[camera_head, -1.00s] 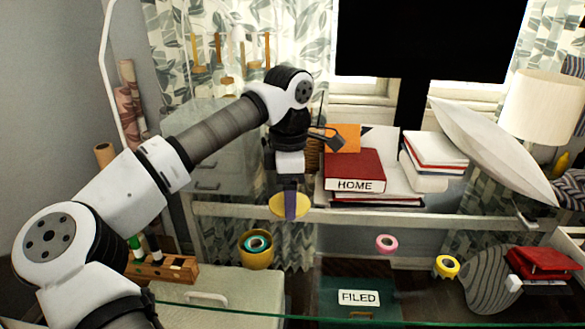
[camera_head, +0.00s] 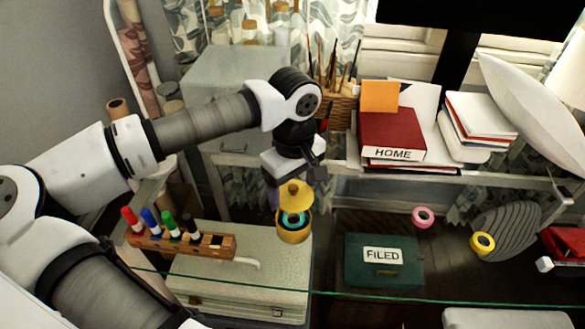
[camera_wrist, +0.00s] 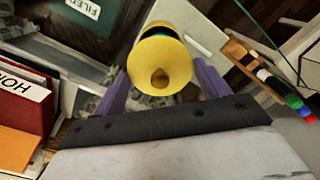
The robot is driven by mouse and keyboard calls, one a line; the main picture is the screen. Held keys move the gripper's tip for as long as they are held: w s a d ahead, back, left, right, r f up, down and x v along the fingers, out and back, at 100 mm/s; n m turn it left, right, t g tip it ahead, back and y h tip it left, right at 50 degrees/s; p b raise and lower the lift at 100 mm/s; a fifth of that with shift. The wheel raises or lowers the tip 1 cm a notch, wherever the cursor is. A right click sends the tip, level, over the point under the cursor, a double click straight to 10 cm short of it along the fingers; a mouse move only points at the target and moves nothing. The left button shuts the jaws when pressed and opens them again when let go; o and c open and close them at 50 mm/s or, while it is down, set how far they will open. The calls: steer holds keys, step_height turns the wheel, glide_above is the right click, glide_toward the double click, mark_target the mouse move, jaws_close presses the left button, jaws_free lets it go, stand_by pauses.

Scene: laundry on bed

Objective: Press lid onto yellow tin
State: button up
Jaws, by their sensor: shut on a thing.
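The yellow tin (camera_head: 293,236) stands upright on the pale case, with a teal ring showing inside its open mouth. My gripper (camera_wrist: 161,72), with purple fingers, is shut on the yellow lid (camera_wrist: 178,55). In the head view the lid (camera_head: 294,199) is tilted, knob up, at the back edge of the tin's mouth. In the wrist view the tin (camera_wrist: 172,10) is partly behind the lid, with a dark and teal gap between them. I cannot tell whether lid and rim touch.
A wooden marker rack (camera_head: 180,242) stands left of the tin. A green "FILED" box (camera_head: 383,270), a pink tape roll (camera_head: 423,217) and a yellow tape roll (camera_head: 482,243) lie to the right. A "HOME" book stack (camera_head: 391,136) and glass edge (camera_head: 430,294) are nearby.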

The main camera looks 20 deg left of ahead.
steer(key=shift+f+b, duration=1.75)
steer(key=shift+f, duration=1.1)
steer(key=shift+f+b, duration=0.4)
steer(key=shift+b, duration=0.05)
steer(key=shift+s+b, duration=0.1)
steer(key=shift+b, duration=0.5)
steer(key=shift+f+b, duration=0.15)
steer(key=shift+b, duration=0.5)
stand_by(0.5)
steer(key=o, duration=1)
steer(key=shift+o, duration=0.2)
